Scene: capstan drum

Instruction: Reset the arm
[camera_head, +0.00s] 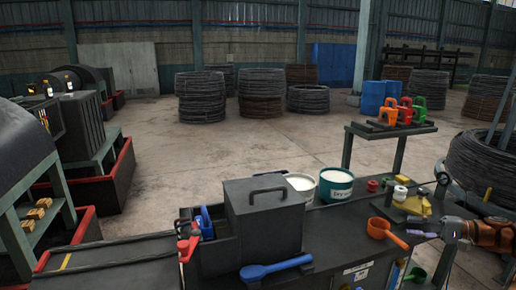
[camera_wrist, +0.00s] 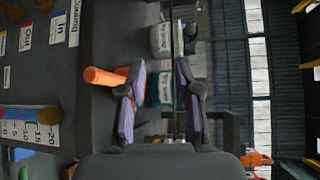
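My gripper (camera_head: 424,234) is at the right of the head view, over the right end of the dark workbench (camera_head: 340,240). In the wrist view my gripper (camera_wrist: 160,100) shows its two purple-padded fingers spread apart, with nothing held between them. An orange scoop (camera_head: 380,229) lies on the bench just left of the gripper in the head view. Its orange handle (camera_wrist: 102,77) shows beside and partly behind one finger in the wrist view; I cannot tell whether they touch.
A lidded dark box (camera_head: 264,220), a blue scoop (camera_head: 275,267), a white-filled teal bucket (camera_head: 336,185) and small pots stand on the bench. A stand with coloured jugs (camera_head: 405,112) is behind. A wire coil (camera_head: 480,165) is at far right. Open floor (camera_head: 215,155) lies beyond.

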